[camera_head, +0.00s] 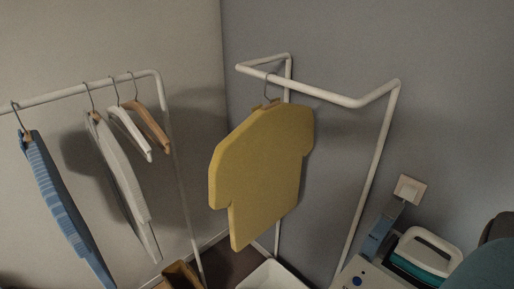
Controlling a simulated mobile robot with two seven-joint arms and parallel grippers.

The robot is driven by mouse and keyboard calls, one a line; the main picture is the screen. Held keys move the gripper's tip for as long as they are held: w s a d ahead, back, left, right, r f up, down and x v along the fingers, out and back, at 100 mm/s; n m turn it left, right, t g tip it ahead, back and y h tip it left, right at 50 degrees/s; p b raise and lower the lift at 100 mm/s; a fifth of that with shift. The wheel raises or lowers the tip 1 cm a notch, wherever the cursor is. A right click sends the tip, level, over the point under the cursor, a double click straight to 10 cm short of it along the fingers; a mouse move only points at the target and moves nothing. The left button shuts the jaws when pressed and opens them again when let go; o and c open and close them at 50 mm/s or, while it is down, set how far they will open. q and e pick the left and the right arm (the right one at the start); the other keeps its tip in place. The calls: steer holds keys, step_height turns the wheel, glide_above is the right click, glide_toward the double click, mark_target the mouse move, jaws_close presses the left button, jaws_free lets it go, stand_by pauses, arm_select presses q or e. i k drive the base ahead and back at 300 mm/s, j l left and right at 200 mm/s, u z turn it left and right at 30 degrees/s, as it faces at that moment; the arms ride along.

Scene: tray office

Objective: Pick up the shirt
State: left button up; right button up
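A yellow short-sleeved shirt (262,165) hangs on a hanger (268,95) from a white rail (330,97) in the middle of the head view. It hangs clear of the wall, with its front turned partly to the left. On the left rack hang a blue garment (62,205) and a white garment (123,185), both seen nearly edge-on. Neither of my grippers is in view.
A white hanger (131,133) and a wooden hanger (152,127) hang empty on the left rack (85,90). A white bin (272,277) stands below the shirt. A teal-and-white container (425,256) is at the lower right, beside a dark rounded shape (492,255).

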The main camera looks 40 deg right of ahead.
mark_target(255, 172)
steer(key=z, duration=1.25)
steer(key=u, duration=1.4)
steer(key=z, duration=1.4)
